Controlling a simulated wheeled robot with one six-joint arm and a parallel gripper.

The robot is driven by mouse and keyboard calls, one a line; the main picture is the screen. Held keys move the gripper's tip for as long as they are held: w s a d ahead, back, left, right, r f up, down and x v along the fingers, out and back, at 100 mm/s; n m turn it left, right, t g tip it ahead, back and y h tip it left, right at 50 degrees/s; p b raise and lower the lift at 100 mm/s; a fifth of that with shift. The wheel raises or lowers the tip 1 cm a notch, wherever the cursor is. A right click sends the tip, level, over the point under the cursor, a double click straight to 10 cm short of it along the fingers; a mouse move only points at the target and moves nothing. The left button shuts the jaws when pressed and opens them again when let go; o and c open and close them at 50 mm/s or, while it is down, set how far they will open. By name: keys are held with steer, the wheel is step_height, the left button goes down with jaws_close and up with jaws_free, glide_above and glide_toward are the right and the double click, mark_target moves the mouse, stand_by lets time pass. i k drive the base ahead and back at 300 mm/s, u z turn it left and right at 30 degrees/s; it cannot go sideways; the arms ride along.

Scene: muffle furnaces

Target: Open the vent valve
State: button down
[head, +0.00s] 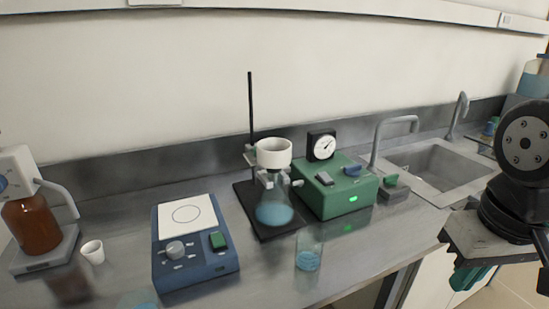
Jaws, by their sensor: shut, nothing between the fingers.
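A green pump box (335,192) stands on the bench right of centre, with a lit green light on its front. No label shows which of these handles is the vent valve. My gripper (468,279), with teal fingers, is shut and empty at the lower right, apart from the box and handles. My arm partly hides it.
A filter flask (274,213) with a white funnel on a stand is left of the box. A beaker of blue liquid (309,252) stands in front. A blue hotplate (195,258) and brown bottle (32,226) are further left. A sink (437,160) with taps is at right.

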mark_target(353, 170)
steer(key=z, duration=0.35)
steer(key=k, duration=0.35)
steer(key=z, duration=1.15)
steer(key=i, duration=0.75)
steer(key=u, duration=1.1)
steer(key=i, duration=0.6)
steer(key=u, duration=0.75)
